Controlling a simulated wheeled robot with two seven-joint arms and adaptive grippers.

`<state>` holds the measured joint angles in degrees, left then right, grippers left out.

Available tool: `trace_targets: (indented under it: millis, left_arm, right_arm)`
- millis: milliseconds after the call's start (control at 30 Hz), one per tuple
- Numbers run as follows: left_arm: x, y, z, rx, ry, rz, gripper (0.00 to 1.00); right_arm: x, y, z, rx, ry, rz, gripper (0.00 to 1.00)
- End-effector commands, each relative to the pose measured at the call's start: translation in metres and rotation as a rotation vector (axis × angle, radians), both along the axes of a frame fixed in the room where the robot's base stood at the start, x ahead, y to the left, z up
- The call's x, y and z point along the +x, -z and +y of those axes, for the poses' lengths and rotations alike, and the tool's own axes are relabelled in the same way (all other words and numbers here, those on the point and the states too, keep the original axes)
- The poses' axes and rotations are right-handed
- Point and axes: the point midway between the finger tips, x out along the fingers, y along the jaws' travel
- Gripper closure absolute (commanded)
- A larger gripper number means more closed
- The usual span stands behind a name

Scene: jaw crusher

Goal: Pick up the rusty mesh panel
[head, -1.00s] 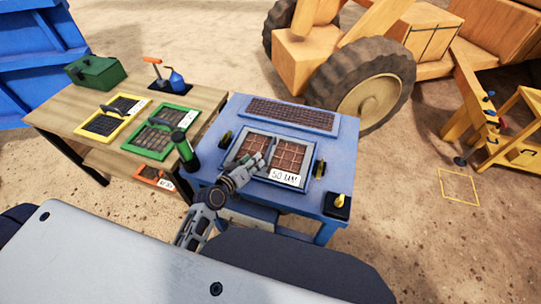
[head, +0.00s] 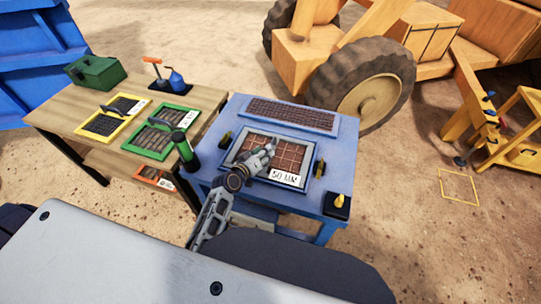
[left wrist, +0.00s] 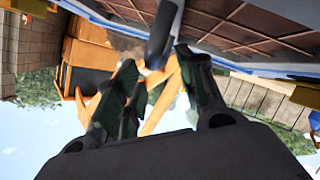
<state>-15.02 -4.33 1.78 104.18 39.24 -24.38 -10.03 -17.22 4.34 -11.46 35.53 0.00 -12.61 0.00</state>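The rusty mesh panel (head: 291,157) has brownish-red mesh in a grey frame with a "50 MM" label. It lies in the blue bench top in the head view. In the left wrist view its mesh (left wrist: 265,25) fills the upper right. My left gripper (head: 268,148) is over the panel's middle. In the left wrist view its two fingers (left wrist: 160,88) are spread apart. A dark bar, seemingly the panel's handle (left wrist: 163,35), reaches down between them, and no grip on it shows. In the head view the gripper hides the handle. My right gripper is out of view.
A wooden table (head: 60,117) at left holds a yellow-framed screen (head: 108,118), a green-framed screen (head: 158,134) and a green toolbox (head: 95,71). A green cylinder (head: 184,150) stands between.

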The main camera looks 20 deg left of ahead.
Motion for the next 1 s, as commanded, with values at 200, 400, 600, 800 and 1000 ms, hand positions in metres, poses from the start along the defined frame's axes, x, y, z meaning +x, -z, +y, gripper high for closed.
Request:
trace_targets:
  millis: [200,400,600,800,1000]
  left_arm:
    - [0.003,0.001,-0.001,0.0,0.0,0.0,0.61]
    - [0.003,0.001,-0.001,0.0,0.0,0.0,0.61]
    - [0.007,0.002,-0.002,0.0,0.0,0.0,0.61]
    - [0.02,0.006,-0.006,0.0,0.001,-0.001,0.61]
    - [0.035,0.012,-0.011,-0.001,0.0,0.0,0.61]
  right_arm:
    - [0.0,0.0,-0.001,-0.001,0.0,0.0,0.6]
    - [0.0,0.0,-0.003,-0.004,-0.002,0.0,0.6]
    - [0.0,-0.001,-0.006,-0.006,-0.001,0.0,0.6]
    - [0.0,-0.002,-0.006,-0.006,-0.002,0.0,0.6]
    - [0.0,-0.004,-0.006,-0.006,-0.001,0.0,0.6]
